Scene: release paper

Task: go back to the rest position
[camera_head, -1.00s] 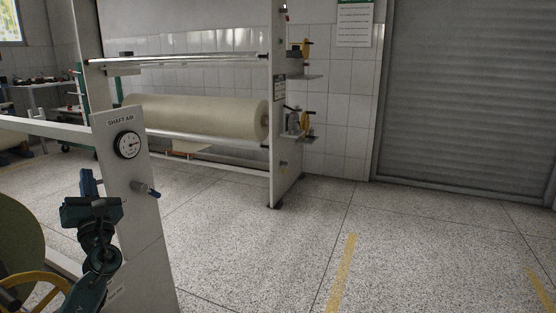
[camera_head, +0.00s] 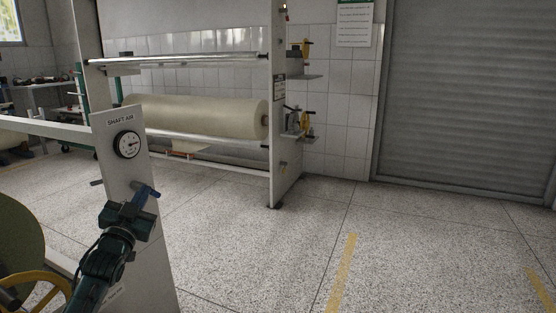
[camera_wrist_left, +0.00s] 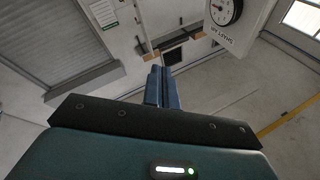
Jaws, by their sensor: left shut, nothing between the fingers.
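My left gripper (camera_head: 141,195) is in front of the grey panel marked SHAFT AIR (camera_head: 121,168) in the head view. Its blue fingers overlap the place of the blue-tipped valve lever (camera_head: 154,194), which is partly hidden; whether they touch cannot be told. In the left wrist view, the two fingers of my left gripper (camera_wrist_left: 159,72) are together with nothing between them. My right gripper is not in view.
The round gauge (camera_head: 127,145) is above the gripper on the panel. A yellow handwheel (camera_head: 40,284) and a green disc (camera_head: 16,240) are at lower left. A large roll (camera_head: 200,116) is on a frame behind. The speckled floor (camera_head: 265,255) at right is clear.

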